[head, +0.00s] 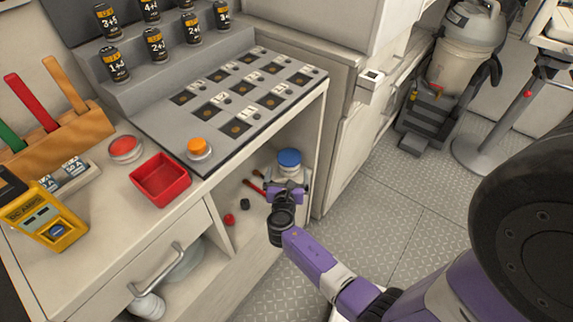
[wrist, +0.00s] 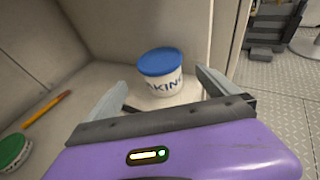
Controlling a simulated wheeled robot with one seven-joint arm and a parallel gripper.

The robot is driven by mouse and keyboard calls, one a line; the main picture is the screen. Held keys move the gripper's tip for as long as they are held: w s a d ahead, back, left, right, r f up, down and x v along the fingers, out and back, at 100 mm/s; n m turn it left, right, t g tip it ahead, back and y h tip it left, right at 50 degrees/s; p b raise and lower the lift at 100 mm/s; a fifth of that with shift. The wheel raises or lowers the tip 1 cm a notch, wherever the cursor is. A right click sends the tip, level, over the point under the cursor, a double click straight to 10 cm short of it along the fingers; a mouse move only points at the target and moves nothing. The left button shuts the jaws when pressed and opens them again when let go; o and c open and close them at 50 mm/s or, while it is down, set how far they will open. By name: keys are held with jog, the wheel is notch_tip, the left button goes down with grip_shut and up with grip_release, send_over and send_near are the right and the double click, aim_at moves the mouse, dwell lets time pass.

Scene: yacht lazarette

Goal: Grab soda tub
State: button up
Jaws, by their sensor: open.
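The soda tub (wrist: 164,84) is a white tub with a blue lid and dark lettering, of which "KIN" can be read in the wrist view. It stands upright in the open cubby under the counter. In the head view the tub (head: 289,161) shows just beyond my gripper (head: 280,194), which hides its lower part. In the wrist view my gripper (wrist: 160,100) is open, with one finger to the left of the tub and one to the right. The tub sits ahead of and between the fingertips, and I see no clear contact.
A green-lidded container (wrist: 14,151) and an orange stick (wrist: 47,108) lie to the left in the cubby. A red item (head: 229,219) is on the cubby floor. The cubby's right side panel (head: 318,150) stands close to the tub.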

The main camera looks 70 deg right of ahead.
aim_at(289, 167)
jog(key=b+x, duration=0.2)
jog(key=x, duration=0.5)
jog(key=shift+d+f, duration=0.1)
jog(key=shift+d, duration=0.05)
jog(key=c, duration=1.7)
jog(key=shift+c, duration=0.6)
jog(key=shift+r, duration=0.2)
